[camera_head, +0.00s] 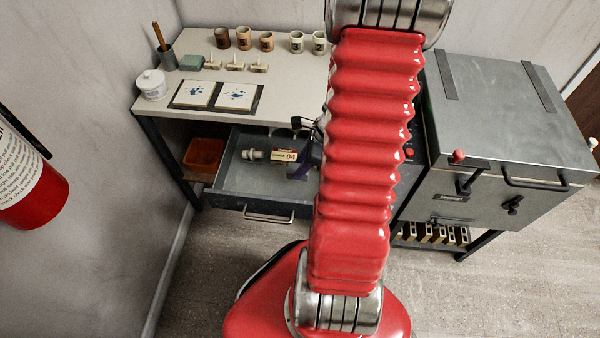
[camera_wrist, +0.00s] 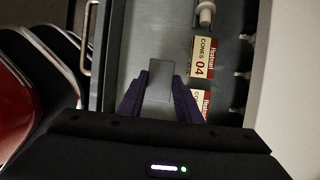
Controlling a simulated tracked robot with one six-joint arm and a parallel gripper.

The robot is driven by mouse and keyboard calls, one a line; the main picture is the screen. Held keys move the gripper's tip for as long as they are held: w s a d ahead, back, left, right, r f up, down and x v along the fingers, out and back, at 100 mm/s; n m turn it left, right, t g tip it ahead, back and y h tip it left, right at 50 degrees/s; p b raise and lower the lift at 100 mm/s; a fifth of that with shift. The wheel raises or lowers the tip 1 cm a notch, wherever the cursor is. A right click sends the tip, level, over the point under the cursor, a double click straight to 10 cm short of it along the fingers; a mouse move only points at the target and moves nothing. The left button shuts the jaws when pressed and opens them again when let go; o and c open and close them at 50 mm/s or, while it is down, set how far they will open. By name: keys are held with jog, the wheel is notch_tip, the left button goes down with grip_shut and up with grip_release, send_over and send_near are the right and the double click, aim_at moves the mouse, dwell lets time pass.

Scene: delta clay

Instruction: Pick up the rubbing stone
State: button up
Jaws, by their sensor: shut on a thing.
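The rubbing stone, a plain grey block (camera_wrist: 160,79), is between the two purple fingers of my gripper (camera_wrist: 159,98) in the wrist view. My gripper is shut on it, over the open grey drawer (camera_wrist: 122,60). How far the stone is above the drawer floor I cannot tell. In the head view my red arm hides the stone and most of the gripper; only a bit of purple shows in the drawer (camera_head: 270,217).
Cone boxes marked 04 (camera_wrist: 205,57) and a pale cylindrical thing (camera_wrist: 205,13) lie in the drawer, right of the stone in the wrist view. A grey kiln (camera_head: 510,110) stands right.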

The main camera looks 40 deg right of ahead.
jog(key=shift+r, duration=2)
jog(key=o, duration=0.7)
jog(key=shift+c, duration=0.2)
jog(key=c, duration=0.4)
jog(key=w+a+r+n+g+h, duration=0.1)
jog(key=w+a+r+n+g, duration=0.3)
jog(key=w+a+n, duration=0.7)
jog(key=w+a+r+n+g+h, duration=0.1)
jog(key=w+a+r+n+g, duration=0.3)
jog(key=w+a+n, duration=0.8)
jog(key=a+n, duration=0.1)
jog(key=n, duration=0.4)
jog(key=shift+w+r+n+h, duration=0.25)
jog(key=shift+n+h, duration=0.15)
jog(key=shift+s, duration=0.15)
